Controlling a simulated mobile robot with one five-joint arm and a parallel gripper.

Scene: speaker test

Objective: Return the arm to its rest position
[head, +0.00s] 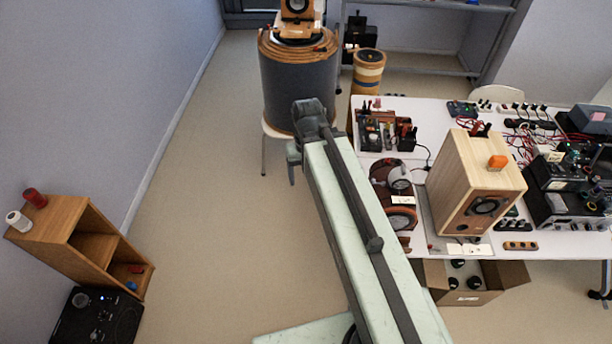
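My arm (372,235) is pale green with a dark strip along it. It reaches from the bottom edge up to the middle of the head view, outstretched over the floor beside the table's left edge. Its dark wrist joint shows at the far end, in front of the big dark drum (300,85). My gripper (292,165) is only partly seen below the wrist, small and dark. Its fingertips are not clear, so I cannot tell whether it is open or shut. I see nothing held in it.
On the right, a white table (440,113) carries a wooden speaker (470,185), headphones (392,180) and electronics. An open cardboard box (500,281) stands below. A wooden shelf unit (72,235) stands at the left wall. The floor (215,190) left of my arm is clear.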

